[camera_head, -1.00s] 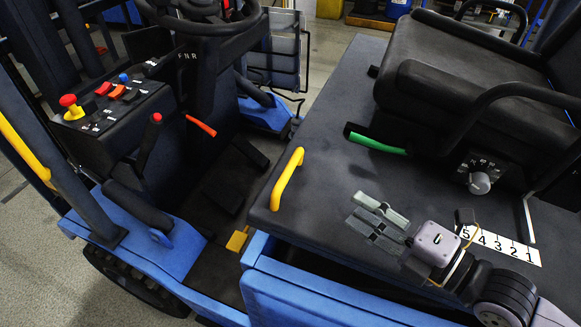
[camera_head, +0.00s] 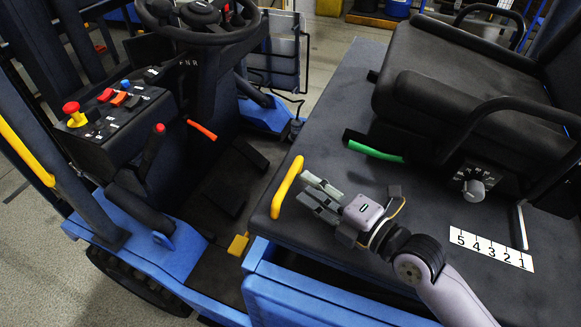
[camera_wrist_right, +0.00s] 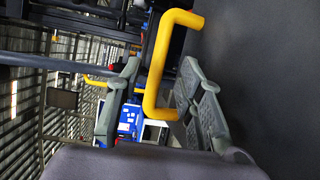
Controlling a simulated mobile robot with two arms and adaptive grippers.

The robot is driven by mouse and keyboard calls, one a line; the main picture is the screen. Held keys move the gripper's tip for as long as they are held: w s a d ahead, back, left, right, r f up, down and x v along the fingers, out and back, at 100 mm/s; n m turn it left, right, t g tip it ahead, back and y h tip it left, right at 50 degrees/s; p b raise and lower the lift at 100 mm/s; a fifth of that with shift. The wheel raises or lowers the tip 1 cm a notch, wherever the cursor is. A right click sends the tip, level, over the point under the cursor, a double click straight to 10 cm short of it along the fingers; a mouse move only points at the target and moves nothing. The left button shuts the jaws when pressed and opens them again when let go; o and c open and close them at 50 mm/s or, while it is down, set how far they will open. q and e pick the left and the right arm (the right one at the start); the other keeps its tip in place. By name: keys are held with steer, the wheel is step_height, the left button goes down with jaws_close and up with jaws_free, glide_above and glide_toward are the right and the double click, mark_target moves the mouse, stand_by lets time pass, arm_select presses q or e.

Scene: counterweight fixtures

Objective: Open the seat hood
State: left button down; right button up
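The seat hood (camera_head: 345,120) is a dark grey panel carrying the black seat (camera_head: 440,115). It lies flat over the blue truck body. A yellow handle (camera_head: 287,187) stands on its left edge. My right gripper (camera_head: 305,187) is open just to the right of this handle, with its fingertips pointing at it. In the right wrist view, the yellow handle (camera_wrist_right: 156,70) shows between the two spread grey fingers of the right gripper (camera_wrist_right: 160,85). I cannot tell whether the fingers touch it. My left gripper is not in view.
A green lever (camera_head: 375,151), a rotary knob (camera_head: 474,189) and a white number strip (camera_head: 491,248) are on or near the hood. The steering wheel (camera_head: 200,25), an orange lever (camera_head: 202,130) and a control panel (camera_head: 112,115) stand to the left. The footwell between is open.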

mark_target(290, 172)
steer(key=p+x, duration=0.1)
steer(key=x, duration=0.5)
steer(key=shift+w+a+p, duration=0.1)
steer(key=shift+w+p, duration=0.05)
steer(key=shift+p, duration=0.25)
steer(key=shift+c, duration=0.6)
jaws_close()
